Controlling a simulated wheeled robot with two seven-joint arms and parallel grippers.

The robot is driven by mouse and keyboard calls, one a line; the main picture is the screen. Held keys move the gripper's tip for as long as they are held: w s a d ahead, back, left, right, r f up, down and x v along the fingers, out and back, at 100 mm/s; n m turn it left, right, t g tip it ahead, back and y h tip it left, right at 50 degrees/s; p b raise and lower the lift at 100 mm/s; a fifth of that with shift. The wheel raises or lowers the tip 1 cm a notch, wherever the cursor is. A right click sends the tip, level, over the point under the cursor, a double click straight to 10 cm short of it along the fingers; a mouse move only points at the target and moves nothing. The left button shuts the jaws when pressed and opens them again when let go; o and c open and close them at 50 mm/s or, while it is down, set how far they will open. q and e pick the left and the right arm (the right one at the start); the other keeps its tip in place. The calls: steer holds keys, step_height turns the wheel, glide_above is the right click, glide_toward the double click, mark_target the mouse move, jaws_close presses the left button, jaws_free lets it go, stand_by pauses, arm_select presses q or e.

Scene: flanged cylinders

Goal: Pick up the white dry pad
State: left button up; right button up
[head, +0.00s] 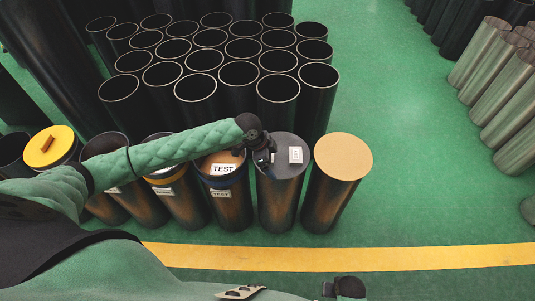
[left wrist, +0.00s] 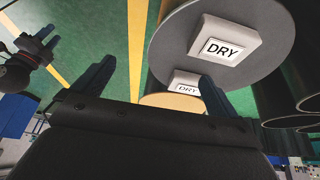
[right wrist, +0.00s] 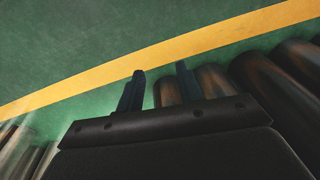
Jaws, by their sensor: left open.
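The white dry pad (head: 295,155) lies on the dark grey top of a cylinder (head: 285,190) in the front row. In the left wrist view the pad (left wrist: 224,40), marked DRY, is at the top on a grey disc; a second white DRY label (left wrist: 185,84) shows below it. My left gripper (head: 265,158) is beside the pad, to its left, over the grey top. Its fingers (left wrist: 155,72) are spread with no pad between them. My right gripper (right wrist: 160,72) is open and empty above the green floor, away from the pad.
A tan-topped cylinder (head: 343,157) stands just right of the grey one. A TEST-marked cylinder (head: 222,165) is to the left, partly under my left arm. Several open black tubes (head: 225,65) stand behind. The green floor (head: 420,190) at right is clear.

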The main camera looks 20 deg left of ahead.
arm_select(q)
steer(key=shift+w+a+f+p, duration=0.15)
steer(key=shift+w+a+p, duration=0.75)
steer(key=shift+w+a, duration=2)
steer(key=p+x, duration=0.2)
steer(key=x, duration=0.2)
steer(key=shift+w+a, duration=0.1)
steer(key=shift+a, duration=0.05)
steer(key=shift+f, duration=0.35)
arm_select(e)
step_height(320, 180, down, 12)
steer(key=s+d, duration=0.2)
steer(key=s, duration=0.1)
steer(key=shift+d+f, duration=0.2)
steer(key=shift+d, duration=0.05)
steer(key=shift+w, duration=0.1)
arm_select(q)
steer(key=c, duration=1.1)
steer(key=shift+o, duration=0.2)
